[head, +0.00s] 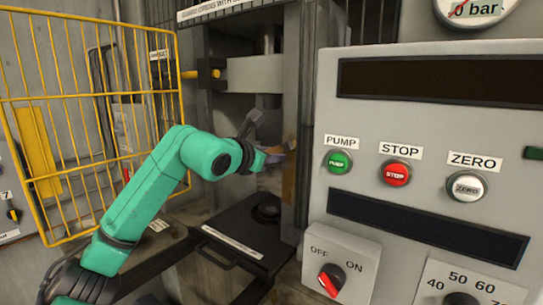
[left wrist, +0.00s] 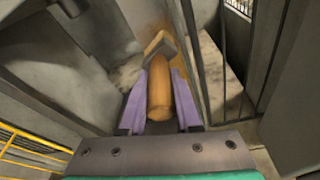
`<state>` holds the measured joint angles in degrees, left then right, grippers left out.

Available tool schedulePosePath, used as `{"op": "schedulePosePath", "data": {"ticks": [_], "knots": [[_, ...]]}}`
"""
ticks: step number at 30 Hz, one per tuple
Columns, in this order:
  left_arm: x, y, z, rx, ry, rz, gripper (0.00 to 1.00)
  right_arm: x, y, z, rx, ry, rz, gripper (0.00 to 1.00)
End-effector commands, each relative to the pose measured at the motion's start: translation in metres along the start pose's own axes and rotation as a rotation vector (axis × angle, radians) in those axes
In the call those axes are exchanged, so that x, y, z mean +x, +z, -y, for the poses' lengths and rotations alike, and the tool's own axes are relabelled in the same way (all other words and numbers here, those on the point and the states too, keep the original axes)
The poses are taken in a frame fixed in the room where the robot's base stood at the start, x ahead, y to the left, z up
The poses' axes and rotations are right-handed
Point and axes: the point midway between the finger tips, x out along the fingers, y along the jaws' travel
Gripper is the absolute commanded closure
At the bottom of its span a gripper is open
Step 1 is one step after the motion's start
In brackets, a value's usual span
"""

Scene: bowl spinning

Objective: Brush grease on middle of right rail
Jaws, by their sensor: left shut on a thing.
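My left gripper (head: 270,155) reaches into the press from the left, with its fingers at the right upright. In the left wrist view its two purple fingers (left wrist: 160,108) are shut on the orange wooden handle of a brush (left wrist: 160,92). The brush head (left wrist: 160,47) points away from the gripper, close to a grey and brownish surface; I cannot tell whether it touches. The right rail (head: 289,188) is a vertical strip with a brown stain, beside and below the gripper. The gripper and brush hide part of it. My right gripper is not in view.
The control panel (head: 400,120) with pump, stop and zero buttons stands close on the right. A yellow mesh guard (head: 60,120) stands open at the left. The dark press table (head: 245,240) lies below the gripper, with a round black piece (head: 267,210) on it.

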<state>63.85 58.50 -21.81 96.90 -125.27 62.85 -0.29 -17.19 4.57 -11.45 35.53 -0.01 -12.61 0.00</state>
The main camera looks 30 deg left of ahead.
Motion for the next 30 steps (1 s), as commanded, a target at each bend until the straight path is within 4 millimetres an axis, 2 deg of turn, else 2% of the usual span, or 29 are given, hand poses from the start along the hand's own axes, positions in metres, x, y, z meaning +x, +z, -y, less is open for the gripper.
{"op": "schedulePosePath", "data": {"ticks": [12, 17, 24, 30], "knots": [[-0.009, 0.03, -0.009, 0.0, 0.0, 0.003, 1.0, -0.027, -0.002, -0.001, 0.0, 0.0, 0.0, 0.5], [-0.01, 0.033, -0.01, 0.0, 0.0, 0.002, 1.0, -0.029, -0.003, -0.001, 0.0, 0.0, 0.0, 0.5], [-0.013, 0.057, -0.017, -0.001, 0.001, 0.003, 1.0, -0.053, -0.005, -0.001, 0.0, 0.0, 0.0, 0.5], [-0.013, 0.058, -0.017, 0.0, 0.001, 0.003, 1.0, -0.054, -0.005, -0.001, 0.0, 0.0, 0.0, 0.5]]}}
